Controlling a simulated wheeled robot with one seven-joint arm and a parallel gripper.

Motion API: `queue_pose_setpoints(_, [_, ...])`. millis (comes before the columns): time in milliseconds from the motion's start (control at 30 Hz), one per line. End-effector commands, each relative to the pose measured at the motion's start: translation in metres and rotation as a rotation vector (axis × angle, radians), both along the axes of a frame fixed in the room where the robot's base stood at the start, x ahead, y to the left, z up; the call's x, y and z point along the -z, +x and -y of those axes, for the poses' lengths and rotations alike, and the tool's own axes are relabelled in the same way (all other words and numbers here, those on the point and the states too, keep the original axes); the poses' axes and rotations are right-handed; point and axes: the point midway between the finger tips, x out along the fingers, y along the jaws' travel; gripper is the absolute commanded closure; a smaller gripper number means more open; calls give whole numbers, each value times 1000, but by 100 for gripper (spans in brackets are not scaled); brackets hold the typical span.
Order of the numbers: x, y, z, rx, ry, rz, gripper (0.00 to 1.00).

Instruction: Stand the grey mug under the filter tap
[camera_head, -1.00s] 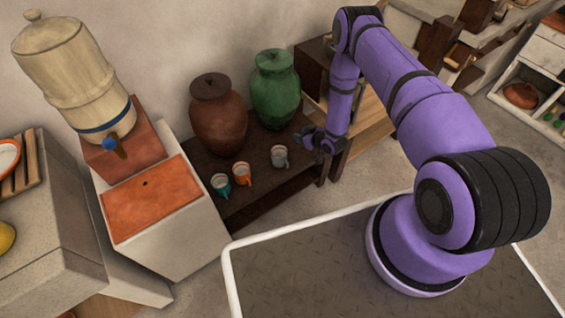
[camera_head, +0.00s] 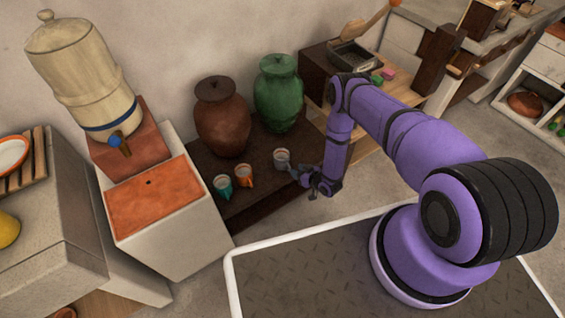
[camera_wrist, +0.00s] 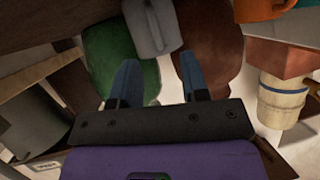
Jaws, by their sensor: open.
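The grey mug (camera_head: 282,159) stands upright on a low dark wooden bench, right of the orange and teal mugs. In the wrist view the grey mug (camera_wrist: 151,27) shows at the top, just beyond the fingertips. My gripper (camera_head: 303,174) is just right of the mug in the head view. In the wrist view my gripper (camera_wrist: 160,75) is open, with nothing between its fingers. The filter (camera_head: 82,75) is a cream vessel with a blue band. Its tap (camera_head: 117,140) sticks out above an orange-topped ledge (camera_head: 155,196), which is bare.
An orange mug (camera_head: 244,176) and a teal mug (camera_head: 223,186) stand left of the grey mug on the bench (camera_head: 262,196). A brown jar (camera_head: 222,120) and a green jar (camera_head: 278,95) stand behind them. A wooden crate-like stand (camera_head: 366,140) is right of the bench.

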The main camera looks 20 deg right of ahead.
Motion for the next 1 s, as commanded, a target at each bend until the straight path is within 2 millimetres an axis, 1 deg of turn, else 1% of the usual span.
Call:
queue_pose_setpoints(133, [2,11,-6,0,0,1,59])
queue_pose_setpoints(300, [9,32,-17,-2,-1,1,59])
queue_pose_setpoints(400, [12,41,-21,0,-1,0,59])
queue_pose_setpoints(500, [14,45,-23,1,0,0,59])
queue_pose_setpoints(700, [14,45,-23,1,-1,-1,59])
queue_pose_setpoints(733, [14,45,-23,1,-1,-1,61])
queue_pose_setpoints(767, [14,45,-23,1,-1,-1,68])
queue_pose_setpoints(800, [14,45,-23,1,-1,-1,77])
queue_pose_setpoints(867, [14,45,-23,1,-1,-1,91])
queue_pose_setpoints(900, [14,45,-23,1,-1,-1,100])
queue_pose_setpoints(1000, [14,45,-23,1,-1,-1,100])
